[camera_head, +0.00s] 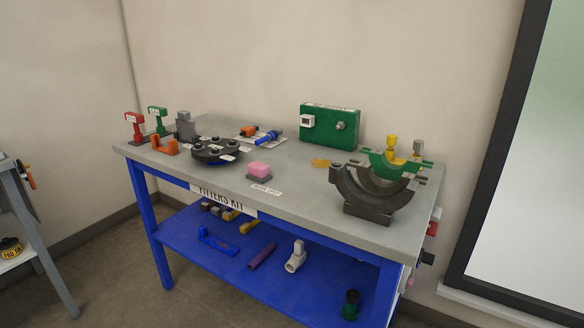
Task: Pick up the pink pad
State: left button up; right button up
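The pink pad (259,168) is a small block on the grey bench top, near the middle of the front edge. It sits on a dark grey base (259,177). A small white label (266,190) lies just in front of it. Neither of my grippers shows in the head view.
The workbench (300,190) has blue legs and a blue lower shelf. Left of the pad is a dark round holder (217,150). To the right stands a dark curved clamp (370,195) with a green half-ring. A green box (330,126) stands behind. Bench top around the pad is clear.

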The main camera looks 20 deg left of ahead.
aim_at(258, 173)
jog(key=i, duration=0.65)
jog(key=u, duration=0.8)
